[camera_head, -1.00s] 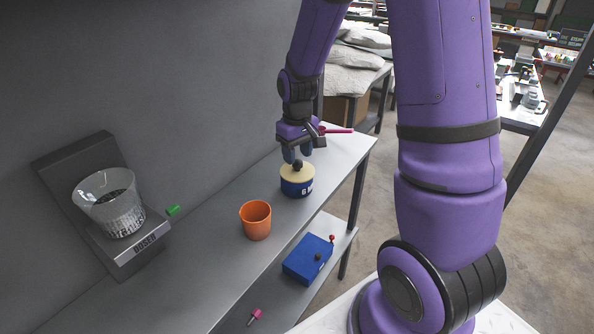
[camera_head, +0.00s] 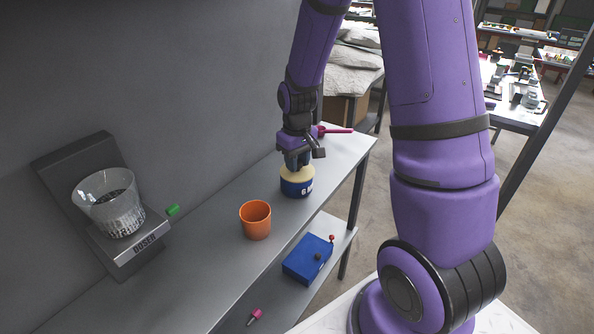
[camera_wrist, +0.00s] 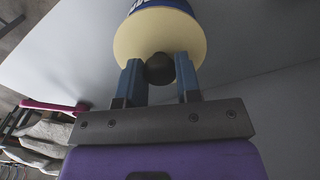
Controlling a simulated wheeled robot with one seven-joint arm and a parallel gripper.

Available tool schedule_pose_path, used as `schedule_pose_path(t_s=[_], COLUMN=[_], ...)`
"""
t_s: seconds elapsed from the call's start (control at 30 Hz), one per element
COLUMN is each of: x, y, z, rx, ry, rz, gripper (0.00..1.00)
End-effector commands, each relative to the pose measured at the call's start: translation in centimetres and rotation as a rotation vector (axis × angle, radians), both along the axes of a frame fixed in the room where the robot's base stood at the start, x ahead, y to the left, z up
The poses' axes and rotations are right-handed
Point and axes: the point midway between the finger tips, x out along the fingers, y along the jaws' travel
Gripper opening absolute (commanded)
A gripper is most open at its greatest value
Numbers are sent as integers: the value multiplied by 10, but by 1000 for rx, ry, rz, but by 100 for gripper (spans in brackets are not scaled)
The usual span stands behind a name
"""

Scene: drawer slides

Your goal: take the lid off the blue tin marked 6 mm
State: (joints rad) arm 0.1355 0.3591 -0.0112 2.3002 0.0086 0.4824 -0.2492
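The blue tin (camera_head: 297,188) stands upright on the grey shelf, with a "6" partly readable on its side. Its cream lid (camera_head: 285,176) is on top, and in the wrist view the lid (camera_wrist: 128,42) fills the upper middle. The lid's dark round knob (camera_wrist: 160,69) sits between the two blue fingers in the wrist view. My gripper (camera_head: 298,163) is right above the lid, pointing down.
An orange cup (camera_head: 256,220) stands just left of the tin. A magenta-handled item (camera_head: 337,130) lies behind the tin. A blue box (camera_head: 308,259) is on the lower shelf.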

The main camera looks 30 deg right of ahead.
Motion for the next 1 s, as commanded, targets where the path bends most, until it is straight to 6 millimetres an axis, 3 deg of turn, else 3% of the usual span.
schedule_pose_path(t_s=[0.07,0.2,1.0], x=[0,0,0], y=[0,0,0], z=[0,0,15], rx=[0,0,0], ry=[0,0,-1], rz=[0,0,0], gripper=[27,4,3])
